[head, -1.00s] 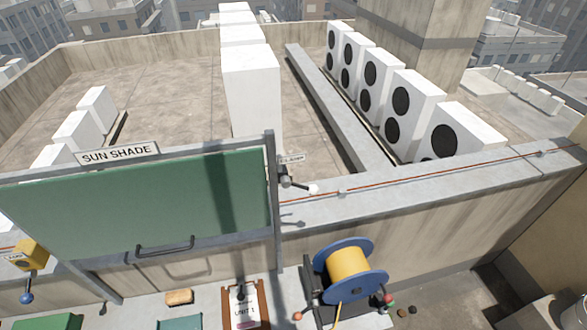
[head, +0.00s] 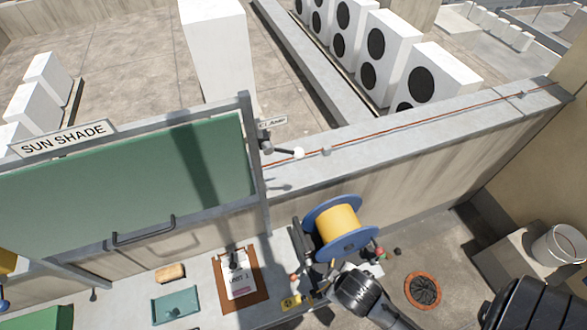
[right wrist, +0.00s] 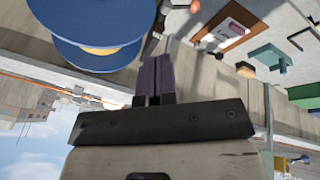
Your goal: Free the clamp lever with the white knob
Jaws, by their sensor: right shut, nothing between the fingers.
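The clamp lever is a short dark handle ending in a white knob (head: 299,153). It sits on the right post of the sun shade frame, pointing right and slightly down. My right arm comes in from the bottom of the head view, below the cable reel and well away from the lever. In the right wrist view my right gripper (right wrist: 155,62) has its dark fingers shut together with nothing between them, next to the blue reel. I cannot make out the knob there. My left gripper is not in view.
The green sun shade (head: 125,190) stands left of the lever. The blue and yellow cable reel (head: 338,232) stands between my right arm and the lever. A clipboard (head: 258,297), a teal tray (head: 185,300) and a sponge (head: 171,273) lie on the bench. A white bucket (head: 560,246) is at right.

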